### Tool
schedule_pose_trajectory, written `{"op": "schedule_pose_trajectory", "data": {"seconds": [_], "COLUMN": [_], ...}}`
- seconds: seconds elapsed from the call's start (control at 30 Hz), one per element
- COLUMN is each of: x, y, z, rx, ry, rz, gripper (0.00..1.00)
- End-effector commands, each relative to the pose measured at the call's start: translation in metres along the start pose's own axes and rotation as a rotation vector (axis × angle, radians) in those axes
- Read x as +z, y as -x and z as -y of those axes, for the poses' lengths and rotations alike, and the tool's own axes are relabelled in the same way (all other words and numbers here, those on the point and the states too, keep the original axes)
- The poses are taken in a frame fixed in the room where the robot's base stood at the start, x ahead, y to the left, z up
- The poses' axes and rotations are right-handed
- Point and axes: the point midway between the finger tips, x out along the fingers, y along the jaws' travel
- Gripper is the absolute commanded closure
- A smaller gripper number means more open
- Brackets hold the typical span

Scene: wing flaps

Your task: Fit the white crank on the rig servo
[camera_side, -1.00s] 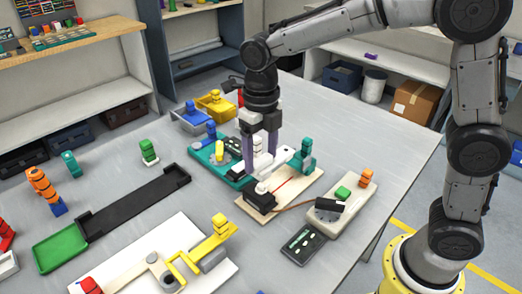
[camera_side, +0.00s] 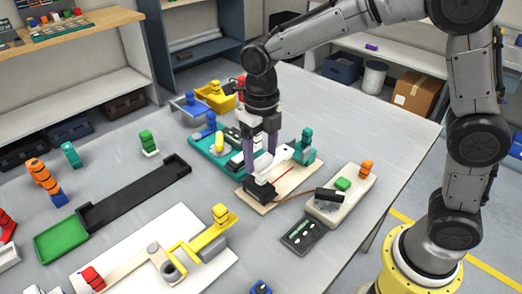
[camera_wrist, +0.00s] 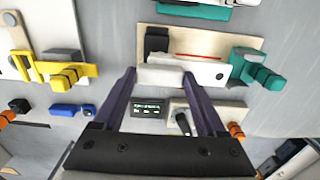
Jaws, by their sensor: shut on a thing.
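The white crank is a chunky white hub (camera_wrist: 160,75) with a flat arm that ends in a dark hole; in the side view its arm (camera_side: 284,154) points right. My gripper (camera_wrist: 160,82) has purple fingers shut on the hub; in the side view it (camera_side: 261,160) points down over the rig. The rig is a pale wooden board (camera_side: 298,182) with a red line. The black servo (camera_side: 259,189) sits at its left front, just below the crank; the servo also shows in the wrist view (camera_wrist: 157,42). Whether crank and servo touch is hidden.
A teal clamp (camera_side: 305,150) stands at the board's far right, close to the crank arm. A pale box with a green button (camera_side: 342,185) and a dark display (camera_side: 303,234) lie to the right. A yellow bracket (camera_side: 205,243) and black tray (camera_side: 130,208) lie left.

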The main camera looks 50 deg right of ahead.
Motion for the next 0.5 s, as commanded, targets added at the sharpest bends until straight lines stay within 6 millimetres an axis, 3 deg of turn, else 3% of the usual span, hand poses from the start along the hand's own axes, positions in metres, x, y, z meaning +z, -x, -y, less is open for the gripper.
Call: {"op": "schedule_pose_trajectory", "data": {"seconds": [0.5], "x": [0.0], "y": [-0.014], "z": [0.0], "rx": [0.0], "ry": [0.0], "rz": [0.0], "gripper": [0.81]}}
